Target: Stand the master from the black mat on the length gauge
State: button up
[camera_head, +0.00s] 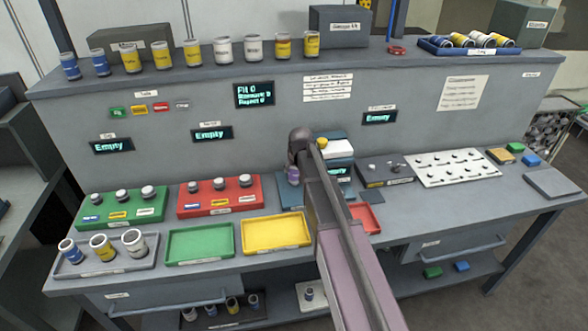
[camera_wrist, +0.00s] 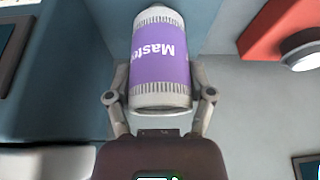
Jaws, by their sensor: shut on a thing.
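The master (camera_wrist: 160,65) is a pale cylinder with a purple label reading "Master" and ridged bands. My gripper (camera_wrist: 160,98) is shut on it, a finger on each side. In the head view the master (camera_head: 293,175) shows as a small purple patch beneath my gripper (camera_head: 297,160), in front of the back panel. The length gauge (camera_head: 338,149) is a teal device with a white block and a yellow knob, partly hidden by my arm. A teal surface (camera_wrist: 75,60) lies behind the master in the wrist view. I cannot tell whether the master touches it. A small dark mat (camera_head: 370,196) lies right of the gauge.
A red block with knobs (camera_head: 220,196) stands left of the gauge. Green (camera_head: 200,258) and yellow (camera_head: 276,248) trays lie in front, and a red tray (camera_head: 373,230) lies beside my arm. A grey box (camera_head: 385,181) and a white knobbed board (camera_head: 483,177) stand right.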

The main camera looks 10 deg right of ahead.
jog(key=shift+f+b, duration=0.65)
jog(key=shift+f, duration=0.15)
jog(key=shift+f, duration=0.25)
dwell(0.4)
jog(key=o, duration=1.3)
jog(key=s+g, duration=0.1)
jog(key=s, duration=0.8)
jog(key=s+f+g, duration=0.1)
jog(key=s+g, duration=0.1)
jog(key=s, duration=0.8)
jog(key=s+g, duration=0.1)
jog(key=s, duration=0.9)
jog(key=shift+s+a+f+m+g, duration=0.1)
jog(key=shift+s+f+m+g, duration=0.1)
jog(key=shift+m+g, duration=0.15)
jog(key=shift+w, duration=0.1)
